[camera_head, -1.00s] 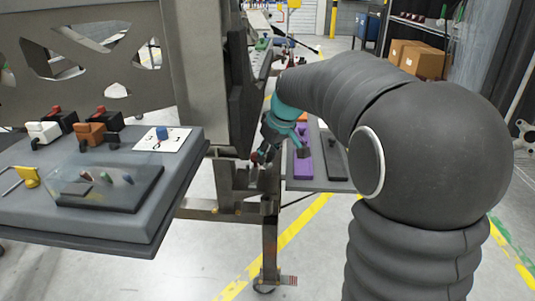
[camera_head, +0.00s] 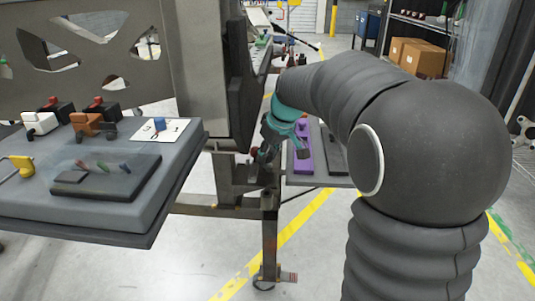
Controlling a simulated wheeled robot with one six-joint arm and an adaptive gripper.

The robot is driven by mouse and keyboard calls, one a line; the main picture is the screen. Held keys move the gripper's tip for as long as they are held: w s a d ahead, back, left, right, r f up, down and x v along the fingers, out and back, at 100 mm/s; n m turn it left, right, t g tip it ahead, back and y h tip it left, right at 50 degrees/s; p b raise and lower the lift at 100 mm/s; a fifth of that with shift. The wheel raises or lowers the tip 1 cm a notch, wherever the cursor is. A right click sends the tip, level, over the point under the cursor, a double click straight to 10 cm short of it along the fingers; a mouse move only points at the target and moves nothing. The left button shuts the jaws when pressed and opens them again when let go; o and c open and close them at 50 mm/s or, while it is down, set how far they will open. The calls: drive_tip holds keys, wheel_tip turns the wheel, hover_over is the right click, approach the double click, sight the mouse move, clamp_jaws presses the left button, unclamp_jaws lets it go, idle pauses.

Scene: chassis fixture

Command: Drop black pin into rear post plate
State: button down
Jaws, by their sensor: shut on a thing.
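My gripper (camera_head: 260,154) is in the middle of the picture, at the end of my dark arm with its teal wrist. It points down and left, close beside the metal chassis post (camera_head: 240,180). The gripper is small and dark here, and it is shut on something. The black pin cannot be made out against the dark fingers and frame. The rear post plate cannot be told apart from the other metal parts near the gripper.
A grey table (camera_head: 110,205) at left holds a dark tray (camera_head: 105,175) with several coloured pins, toggle clamps (camera_head: 93,122) and a white card (camera_head: 157,131) with a blue piece. A purple block (camera_head: 301,160) lies behind the gripper. Cardboard boxes (camera_head: 418,60) stand at back right.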

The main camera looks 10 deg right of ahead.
drive_tip(key=shift+f+b, duration=0.35)
drive_tip(key=shift+f, duration=0.25)
drive_tip(key=c, duration=0.8)
unclamp_jaws()
drive_tip(key=shift+c, duration=0.6)
drive_tip(key=shift+r, duration=0.1)
drive_tip(key=shift+r+p, duration=2.65)
drive_tip(key=shift+r, duration=0.9)
